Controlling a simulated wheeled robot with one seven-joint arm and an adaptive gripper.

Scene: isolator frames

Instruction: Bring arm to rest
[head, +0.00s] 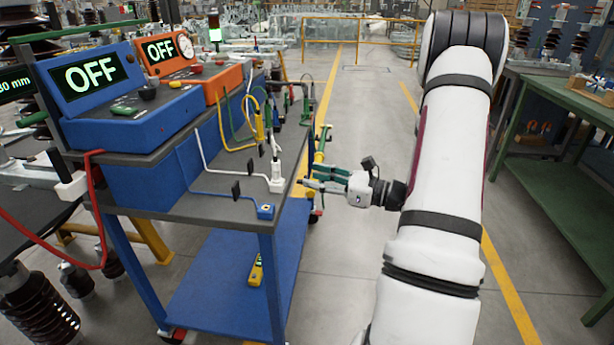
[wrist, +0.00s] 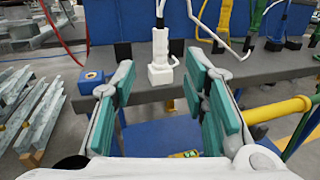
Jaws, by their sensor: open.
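My gripper (head: 322,179) is at the right edge of the blue cart, pointing left, with my white arm reaching down from the upper right of the head view. In the wrist view my gripper (wrist: 165,105) has its two green-padded fingers spread apart, with nothing held between them. A white plug (head: 276,178) stands on the cart's grey top just beyond the fingers; it also shows in the wrist view (wrist: 161,60), past the gap and apart from the fingers. A blue socket block (head: 265,211) sits at the cart's near corner.
The cart's grey top (head: 225,208) carries a blue unit (head: 130,115) and an orange unit (head: 205,80), both reading OFF. Several coloured cables stand along its right edge. A yellow rail (wrist: 275,110) lies near the right finger. A green table (head: 575,190) stands right; the floor between is open.

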